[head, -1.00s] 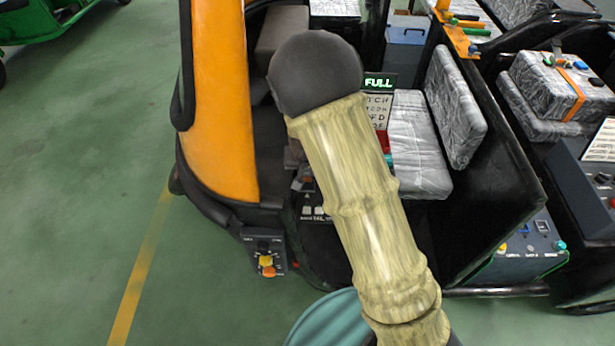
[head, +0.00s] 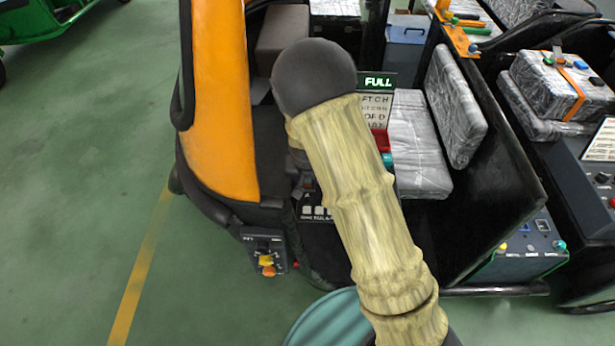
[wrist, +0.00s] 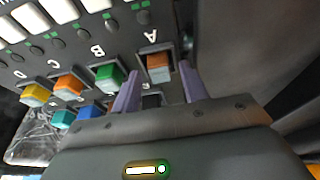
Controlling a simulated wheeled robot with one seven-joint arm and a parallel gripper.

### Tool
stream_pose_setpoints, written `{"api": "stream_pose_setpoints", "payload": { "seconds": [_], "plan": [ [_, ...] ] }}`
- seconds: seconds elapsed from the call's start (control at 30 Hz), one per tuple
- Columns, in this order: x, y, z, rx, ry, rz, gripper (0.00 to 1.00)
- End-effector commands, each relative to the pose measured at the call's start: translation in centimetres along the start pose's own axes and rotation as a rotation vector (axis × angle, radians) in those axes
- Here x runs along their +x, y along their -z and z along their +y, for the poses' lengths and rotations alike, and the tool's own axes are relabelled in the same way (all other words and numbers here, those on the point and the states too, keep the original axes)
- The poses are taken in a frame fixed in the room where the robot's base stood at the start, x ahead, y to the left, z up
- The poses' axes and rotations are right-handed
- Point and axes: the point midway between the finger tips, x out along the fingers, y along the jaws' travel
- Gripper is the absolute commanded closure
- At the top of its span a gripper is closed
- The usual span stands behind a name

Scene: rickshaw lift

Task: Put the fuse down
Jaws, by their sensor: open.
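In the wrist view, my gripper (wrist: 159,72) is open, its two purple fingers pointing at a dark fuse panel (wrist: 75,62). An orange-brown fuse (wrist: 158,66) with a grey lower part sits at the slot marked A, between the fingertips with gaps visible on both sides. A green fuse (wrist: 108,78) is at B, an orange fuse (wrist: 68,86) at C and a yellow fuse (wrist: 36,94) at D. In the head view, my arm hides the gripper and most of the panel.
A teal fuse (wrist: 62,118) and a blue fuse (wrist: 90,111) sit in a lower row, partly behind my gripper's body. The orange rickshaw pillar (head: 221,110) stands left of my arm. A knob box (head: 264,255) is low on the rickshaw's front. Wrapped seats (head: 415,150) are to the right.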

Motion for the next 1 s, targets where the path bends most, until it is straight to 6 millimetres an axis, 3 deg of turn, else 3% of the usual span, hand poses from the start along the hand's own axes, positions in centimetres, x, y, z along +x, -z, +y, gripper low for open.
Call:
{"api": "stream_pose_setpoints", "payload": {
  "seconds": [0.27, 0.7, 0.83, 1.0],
  "plan": [
    [-1.7, 0.1, -0.1, -0.001, 0.001, 0.002, 0.56],
    [-10.0, 0.1, -0.1, -0.001, 0.003, 0.004, 0.56],
    [-11.7, 0.1, -0.1, -0.001, 0.001, 0.002, 0.56],
    [-12.3, 0.1, 0.0, -0.001, -0.001, 0.0, 0.56]
  ]
}}
